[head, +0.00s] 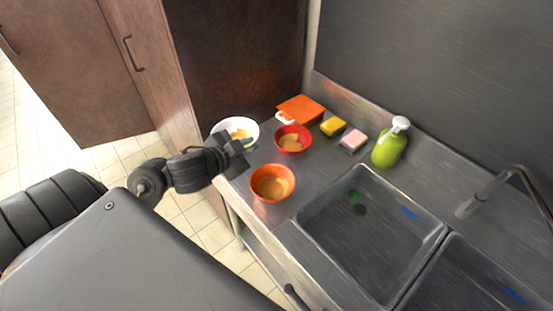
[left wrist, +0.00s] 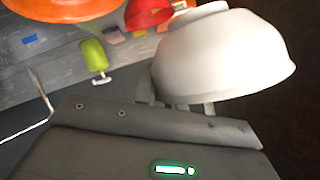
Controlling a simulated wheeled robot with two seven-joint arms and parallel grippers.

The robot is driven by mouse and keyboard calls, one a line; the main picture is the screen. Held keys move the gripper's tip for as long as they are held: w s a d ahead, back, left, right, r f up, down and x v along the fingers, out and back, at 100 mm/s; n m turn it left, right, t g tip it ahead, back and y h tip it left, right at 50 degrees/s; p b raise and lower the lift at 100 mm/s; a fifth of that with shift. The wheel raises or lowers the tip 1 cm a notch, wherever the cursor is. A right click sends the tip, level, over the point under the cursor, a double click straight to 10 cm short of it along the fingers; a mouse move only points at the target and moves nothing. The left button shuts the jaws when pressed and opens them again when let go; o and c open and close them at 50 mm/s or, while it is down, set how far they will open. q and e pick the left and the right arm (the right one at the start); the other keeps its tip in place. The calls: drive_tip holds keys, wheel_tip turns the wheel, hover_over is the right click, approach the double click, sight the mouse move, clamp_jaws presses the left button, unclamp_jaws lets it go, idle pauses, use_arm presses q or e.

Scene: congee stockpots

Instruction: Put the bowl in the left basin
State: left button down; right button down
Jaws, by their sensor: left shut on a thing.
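A white bowl (head: 220,128) with something yellowish inside is at the far left end of the steel counter. My left gripper (head: 243,146) is at its near side, shut on it. In the left wrist view the white bowl (left wrist: 225,55) fills the upper right, with the fingers (left wrist: 180,106) against its lower edge. I cannot tell if the bowl still touches the counter. The left basin (head: 335,225) is to the right; its floor shows a dark drain and a blue mark. My right gripper is not in view.
An orange bowl (head: 273,183) and a red bowl (head: 292,139) stand between the white bowl and the basin. An orange thing (head: 302,108), a yellow sponge (head: 333,126), a pink block (head: 353,141) and a green bottle (head: 389,149) line the back. A faucet (head: 490,190) is at right.

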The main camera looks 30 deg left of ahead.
sight(249, 135)
use_arm(q)
drive_tip(key=shift+w+f, duration=0.15)
drive_tip(key=w+b, duration=0.1)
drive_tip(key=w+a+f+b, duration=0.1)
drive_tip(key=b, duration=0.1)
drive_tip(key=shift+w+a+f, duration=0.15)
drive_tip(key=shift+f, duration=0.05)
drive_tip(key=w+a+f, duration=0.1)
drive_tip(key=w, duration=0.1)
drive_tip(key=w+a, duration=0.1)
drive_tip(key=w, duration=0.1)
drive_tip(key=w+a+f, duration=0.1)
drive_tip(key=shift+w+f, duration=0.35)
drive_tip(key=shift+w, duration=0.05)
drive_tip(key=w+f, duration=0.1)
drive_tip(key=w+a+f+b, duration=0.1)
drive_tip(key=f, duration=0.1)
drive_tip(key=w+a+f, duration=0.1)
drive_tip(key=f, duration=0.1)
drive_tip(key=shift+w, duration=0.3)
drive_tip(key=shift+w+f, duration=0.1)
drive_tip(key=shift+f, duration=0.05)
wheel_tip(249, 135, down, 3)
drive_tip(key=shift+w+a+f, duration=0.1)
drive_tip(key=shift+a+f, duration=0.05)
